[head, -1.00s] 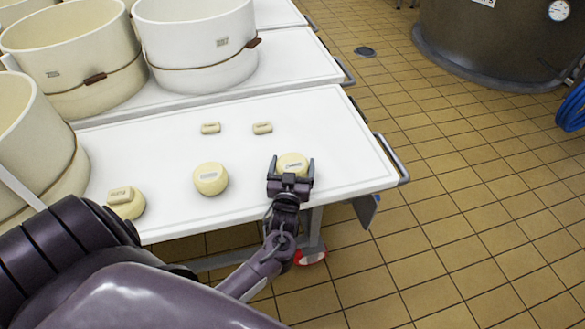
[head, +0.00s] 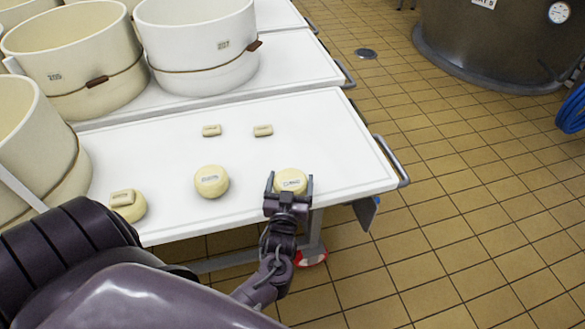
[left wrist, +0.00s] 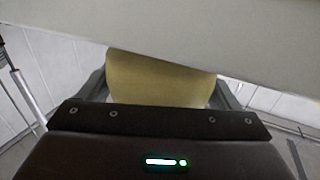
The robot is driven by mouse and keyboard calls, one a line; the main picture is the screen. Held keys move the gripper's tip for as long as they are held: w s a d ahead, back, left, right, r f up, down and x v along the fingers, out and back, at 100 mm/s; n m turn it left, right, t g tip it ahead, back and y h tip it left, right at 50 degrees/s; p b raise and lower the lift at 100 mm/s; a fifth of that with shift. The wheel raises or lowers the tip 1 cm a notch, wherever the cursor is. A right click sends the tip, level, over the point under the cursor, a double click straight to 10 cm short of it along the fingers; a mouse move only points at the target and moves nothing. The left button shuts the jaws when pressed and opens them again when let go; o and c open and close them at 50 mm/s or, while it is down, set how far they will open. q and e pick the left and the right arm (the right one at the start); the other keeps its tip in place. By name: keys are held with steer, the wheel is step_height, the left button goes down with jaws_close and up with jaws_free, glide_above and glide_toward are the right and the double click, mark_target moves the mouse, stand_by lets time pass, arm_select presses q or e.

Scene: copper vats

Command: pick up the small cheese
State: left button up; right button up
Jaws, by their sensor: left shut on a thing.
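A small round pale-yellow cheese (head: 290,180) with a label on top is at the right front of the white table (head: 330,150). My left gripper (head: 289,190) is shut on it, one finger on each side. The left wrist view also shows the cheese (left wrist: 160,78) between the fingers, with a pale slanted band across the top hiding part of it. I cannot tell whether the cheese is clear of the table. My right gripper is not in view.
Another round cheese (head: 211,182) sits to the left, and one with a small block on top (head: 127,204) is farther left. Two small blocks (head: 211,130) (head: 263,130) lie farther back. Large cream tubs (head: 200,50) stand behind. Tiled floor is open to the right.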

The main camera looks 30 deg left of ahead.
arm_select(q)
steer(key=p+v, duration=0.1)
steer(key=v, duration=1.1)
steer(key=shift+s, duration=0.3)
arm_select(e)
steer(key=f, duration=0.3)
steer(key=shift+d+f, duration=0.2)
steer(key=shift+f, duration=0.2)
arm_select(q)
steer(key=shift+d+r, duration=0.1)
